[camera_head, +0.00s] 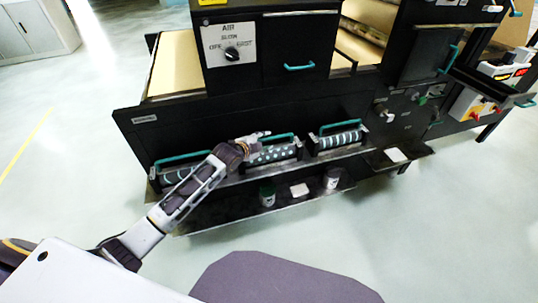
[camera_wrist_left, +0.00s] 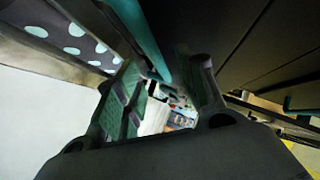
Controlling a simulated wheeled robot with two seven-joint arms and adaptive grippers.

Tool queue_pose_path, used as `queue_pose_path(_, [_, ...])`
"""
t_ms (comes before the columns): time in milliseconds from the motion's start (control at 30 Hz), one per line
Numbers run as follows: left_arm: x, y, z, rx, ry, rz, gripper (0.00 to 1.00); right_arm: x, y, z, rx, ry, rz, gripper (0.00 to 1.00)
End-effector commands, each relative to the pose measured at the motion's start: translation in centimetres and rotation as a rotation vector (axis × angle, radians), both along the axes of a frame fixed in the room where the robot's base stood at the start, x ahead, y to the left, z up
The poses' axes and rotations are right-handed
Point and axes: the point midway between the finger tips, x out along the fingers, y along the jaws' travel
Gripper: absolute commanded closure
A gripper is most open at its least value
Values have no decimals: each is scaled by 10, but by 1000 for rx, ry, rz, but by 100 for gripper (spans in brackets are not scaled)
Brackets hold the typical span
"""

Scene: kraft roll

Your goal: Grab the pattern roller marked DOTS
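The dotted pattern roller (camera_head: 272,154), dark with pale dots and a teal handle, sits in the middle of a row of rollers on the machine's front. No DOTS lettering is legible. My left gripper (camera_head: 262,134) is at the top of this roller, by its handle. In the left wrist view the dotted roller (camera_wrist_left: 68,38) is at upper left, and its teal handle (camera_wrist_left: 146,36) runs down toward the space between the fingers. My left gripper's fingers (camera_wrist_left: 168,95) are apart; whether they touch the handle I cannot tell. My right gripper is not in view.
A striped roller (camera_head: 340,139) stands to the right, and another roller (camera_head: 178,174) at left is partly behind my arm. Below is a dark shelf (camera_head: 225,212) with a green-topped jar (camera_head: 267,195), a pale block (camera_head: 299,190) and another jar (camera_head: 331,178). The dark machine rises behind.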

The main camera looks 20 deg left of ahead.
Motion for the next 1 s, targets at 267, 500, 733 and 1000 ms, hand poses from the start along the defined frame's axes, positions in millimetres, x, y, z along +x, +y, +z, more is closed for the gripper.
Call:
queue_pose_path(267, [6,-1,-4,-2,0,1,61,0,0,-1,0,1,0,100])
queue_pose_path(500, [23,-2,-13,-1,-1,1,61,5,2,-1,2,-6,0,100])
queue_pose_path(733, [39,-6,-21,-1,-1,1,61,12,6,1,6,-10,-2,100])
queue_pose_path(1000, [46,-8,-24,0,-1,0,61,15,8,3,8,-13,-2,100])
